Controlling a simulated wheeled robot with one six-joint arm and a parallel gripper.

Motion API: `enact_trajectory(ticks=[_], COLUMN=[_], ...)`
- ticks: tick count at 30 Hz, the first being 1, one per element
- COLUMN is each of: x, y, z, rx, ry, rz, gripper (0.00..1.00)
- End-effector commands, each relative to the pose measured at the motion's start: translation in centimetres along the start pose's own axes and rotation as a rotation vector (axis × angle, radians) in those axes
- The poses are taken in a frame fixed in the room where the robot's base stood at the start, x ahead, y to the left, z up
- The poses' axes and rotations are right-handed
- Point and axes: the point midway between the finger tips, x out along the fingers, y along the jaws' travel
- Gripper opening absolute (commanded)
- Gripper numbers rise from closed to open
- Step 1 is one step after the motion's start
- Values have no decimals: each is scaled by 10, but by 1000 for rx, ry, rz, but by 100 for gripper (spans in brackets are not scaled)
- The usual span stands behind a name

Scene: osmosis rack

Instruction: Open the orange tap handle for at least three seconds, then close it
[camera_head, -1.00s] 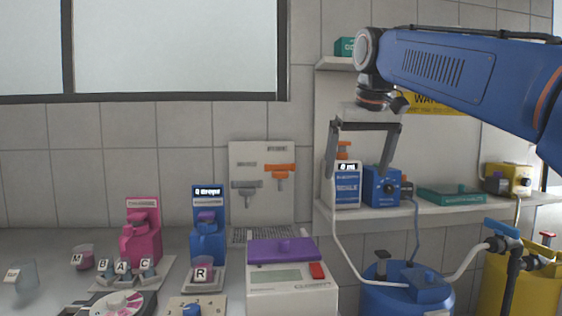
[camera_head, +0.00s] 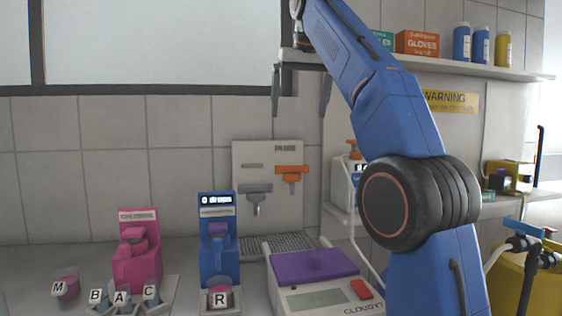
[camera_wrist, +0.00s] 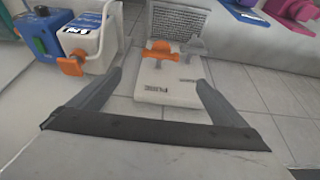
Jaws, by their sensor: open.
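The orange tap handle (camera_head: 291,173) is on a white wall panel (camera_head: 285,207) beside a grey tap (camera_head: 256,193), in the head view. Its handle looks crosswise, with a spout below. My gripper (camera_head: 300,92) is open and empty, high and above the panel, apart from the tap. In the wrist view, which looks turned over, the orange tap (camera_wrist: 160,50) and grey tap (camera_wrist: 196,46) show beyond the open fingers of my gripper (camera_wrist: 159,76). No water stream is visible.
A grating (camera_head: 275,243) lies under the taps. A purple-lidded device (camera_head: 315,265) stands in front. Blue (camera_head: 219,240) and pink (camera_head: 137,250) dispensers are at the left. An upper shelf (camera_head: 500,70) is at the right. A white bottle with an orange top (camera_wrist: 92,45) is beside the panel.

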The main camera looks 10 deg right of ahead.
Motion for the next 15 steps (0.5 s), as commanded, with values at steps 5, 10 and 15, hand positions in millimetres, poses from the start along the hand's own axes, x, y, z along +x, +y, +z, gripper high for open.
enact_trajectory(ticks=[5,10,15], x=[10,27,49], y=[0,0,0], z=[0,1,1], rx=[0,0,0], ry=[-2,-2,-2], rz=[0,0,0], gripper=[97,97,97])
